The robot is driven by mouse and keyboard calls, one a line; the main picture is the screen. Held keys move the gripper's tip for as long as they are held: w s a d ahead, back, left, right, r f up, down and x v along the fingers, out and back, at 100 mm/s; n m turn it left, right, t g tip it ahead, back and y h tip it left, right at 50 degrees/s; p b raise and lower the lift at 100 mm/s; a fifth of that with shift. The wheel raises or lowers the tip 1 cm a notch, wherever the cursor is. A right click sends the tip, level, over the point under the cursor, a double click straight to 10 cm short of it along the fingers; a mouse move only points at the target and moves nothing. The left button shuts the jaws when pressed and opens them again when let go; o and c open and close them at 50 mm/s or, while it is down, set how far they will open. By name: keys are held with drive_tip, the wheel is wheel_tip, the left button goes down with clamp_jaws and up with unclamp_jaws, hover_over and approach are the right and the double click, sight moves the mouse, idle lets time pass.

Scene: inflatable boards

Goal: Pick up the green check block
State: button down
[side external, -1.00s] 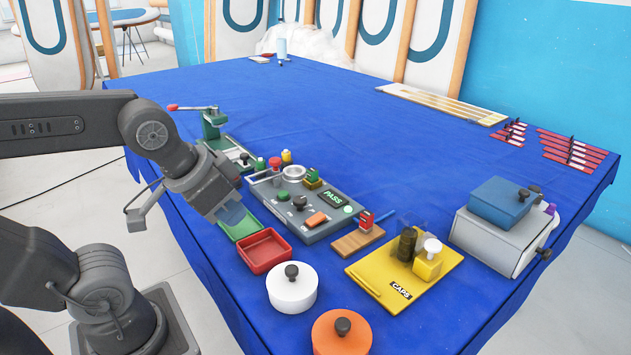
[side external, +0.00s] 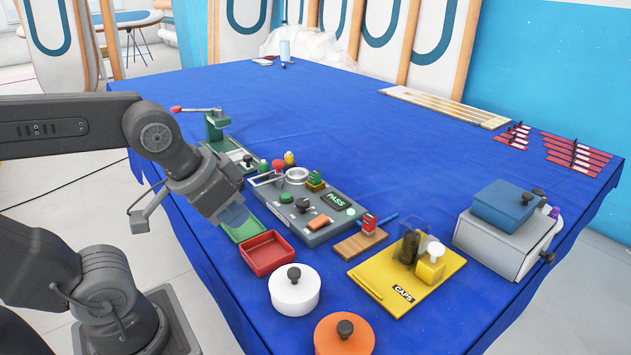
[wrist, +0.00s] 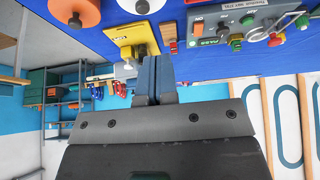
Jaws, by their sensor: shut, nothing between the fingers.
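A small green block (side external: 315,178) sits in a yellow holder on the grey test panel (side external: 318,238) in the side external view; it is probably the green check block. My gripper (side external: 235,215) is shut and empty, pointing down above the green tray (side external: 244,232), left of the panel and apart from the block. Its blue fingers (wrist: 155,80) are together in the wrist view.
A red tray (side external: 267,266), a white lidded pot (side external: 295,296) and an orange pot (side external: 342,345) stand in front. A green press (side external: 215,125) stands behind my gripper. A yellow caps board (side external: 375,293) and a grey box (side external: 500,245) lie right. The blue table's far middle is clear.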

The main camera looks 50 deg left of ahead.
drive_tip(key=c, duration=0.8)
unclamp_jaws()
drive_tip(key=shift+c, duration=0.2)
drive_tip(key=w+a+r+m+g+y, duration=0.1)
drive_tip(key=w+a+r+m, duration=0.25)
drive_tip(key=w, duration=0.45)
drive_tip(key=m+g+y, duration=0.4)
drive_tip(key=m+g, duration=0.1)
drive_tip(key=m, duration=1)
hover_over(316, 172)
drive_tip(key=d, duration=0.6)
wheel_tip(316, 172, down, 5)
drive_tip(key=shift+n+h, duration=0.25)
drive_tip(key=shift+h, duration=0.05)
drive_tip(key=x, duration=1.3)
drive_tip(key=shift+w+a+f, duration=0.1)
drive_tip(key=shift+a+f, duration=0.1)
drive_tip(key=shift+a, duration=0.2)
